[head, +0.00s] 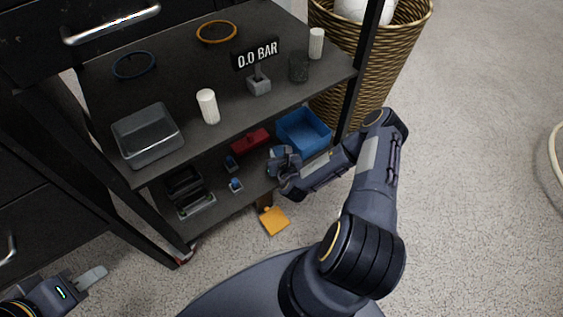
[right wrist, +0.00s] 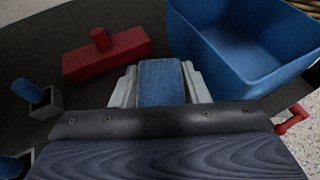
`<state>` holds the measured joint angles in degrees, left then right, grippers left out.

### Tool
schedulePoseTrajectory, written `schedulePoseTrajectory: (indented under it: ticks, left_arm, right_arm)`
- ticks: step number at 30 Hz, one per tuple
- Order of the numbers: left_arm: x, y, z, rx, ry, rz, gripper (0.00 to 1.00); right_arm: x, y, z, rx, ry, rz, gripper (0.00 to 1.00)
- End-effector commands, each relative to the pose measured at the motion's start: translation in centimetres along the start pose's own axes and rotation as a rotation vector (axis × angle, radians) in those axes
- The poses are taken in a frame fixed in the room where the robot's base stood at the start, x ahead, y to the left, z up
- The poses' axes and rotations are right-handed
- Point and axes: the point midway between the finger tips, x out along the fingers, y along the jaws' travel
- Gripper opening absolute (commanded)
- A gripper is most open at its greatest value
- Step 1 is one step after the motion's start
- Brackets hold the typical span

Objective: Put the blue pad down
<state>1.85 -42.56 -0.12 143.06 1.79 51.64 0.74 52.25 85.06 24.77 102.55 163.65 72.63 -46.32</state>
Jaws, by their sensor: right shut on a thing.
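In the right wrist view, a blue block-like pad (right wrist: 161,84) sits between the two pale fingers of my right gripper, which is shut on it. In the head view, my right gripper (head: 281,158) reaches over the lower shelf (head: 222,201), just in front of the blue bin (head: 300,131). I cannot tell whether the pad touches the shelf. The bin also shows beyond and right of the pad in the right wrist view (right wrist: 215,60). My left gripper (head: 93,277) is low at the left, away from the shelves; whether it is open is unclear.
A red block with a knob (head: 250,139) lies left of the bin. Small blue-topped grey holders (head: 236,185) and dark trays (head: 196,203) are further left. The upper shelf (head: 190,75) is overhead; a dark post (head: 352,95) stands at the right. An orange plate (head: 274,221) is below.

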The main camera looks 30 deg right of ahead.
Motion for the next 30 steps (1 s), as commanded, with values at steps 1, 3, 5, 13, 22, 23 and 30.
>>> schedulePoseTrajectory:
  ticks: [1,3,5,13,22,23,30]
  left_arm:
    - [0.4,-0.2,0.2,0.0,0.0,0.0,0.32]
    - [0.5,-0.2,0.2,0.0,0.0,0.0,0.32]
    - [0.8,-0.4,0.4,0.0,0.001,0.0,0.32]
    - [3.0,-1.4,1.5,0.0,0.0,0.0,0.32]
    - [2.8,-1.3,1.4,0.0,0.001,0.0,0.32]
    - [2.8,-1.3,1.4,0.0,0.001,0.0,0.32]
    - [2.8,-1.3,1.4,0.0,0.001,0.0,0.32]
  right_arm:
    - [0.3,-0.1,-0.4,-0.002,-0.001,0.001,0.16]
    - [0.5,-0.3,-0.5,-0.002,0.001,0.002,0.16]
    - [0.8,-0.5,-0.8,-0.002,0.001,0.002,0.16]
    - [2.5,-0.8,-3.9,-0.002,0.0,0.003,0.16]
    - [2.4,-0.8,-3.8,-0.001,0.0,0.002,0.16]
    - [2.5,-0.8,-3.9,-0.001,0.0,0.002,0.16]
    - [2.5,-0.8,-4.0,-0.001,0.0,0.002,0.5]
